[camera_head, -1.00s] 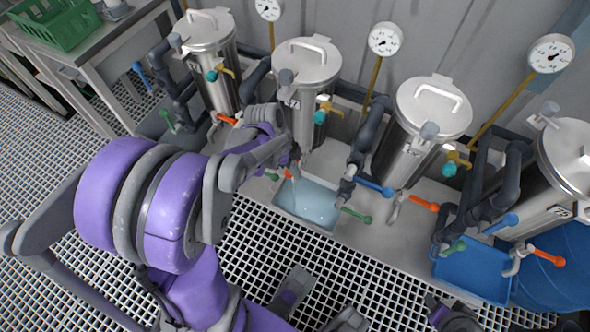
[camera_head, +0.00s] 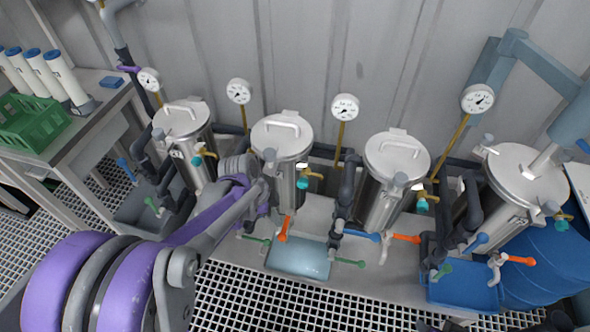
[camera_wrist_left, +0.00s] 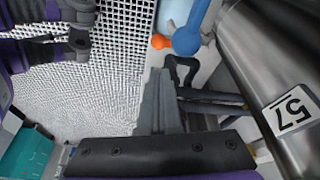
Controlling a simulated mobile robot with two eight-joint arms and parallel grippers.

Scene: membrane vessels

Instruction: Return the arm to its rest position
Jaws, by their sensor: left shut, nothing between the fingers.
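My left arm enters the head view from the lower left, its wrist bent in front of the second steel vessel (camera_head: 290,140) from the left. The left gripper (camera_head: 267,192) is small and partly hidden there, close to that vessel's pipework. In the left wrist view the grey fingers (camera_wrist_left: 158,100) are together with nothing between them. A steel vessel (camera_wrist_left: 255,60) with a label reading 57 stands close on the right of that view. An orange handle (camera_head: 283,229) hangs below the second vessel.
Steel vessels with gauges, pipes and coloured valve handles line the wall. A basin of pale blue liquid (camera_head: 298,260) sits below the second vessel. A blue tray (camera_head: 462,296) is at the right. A bench (camera_head: 100,125) with a green crate (camera_head: 38,125) stands left. Grating floor lies in front.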

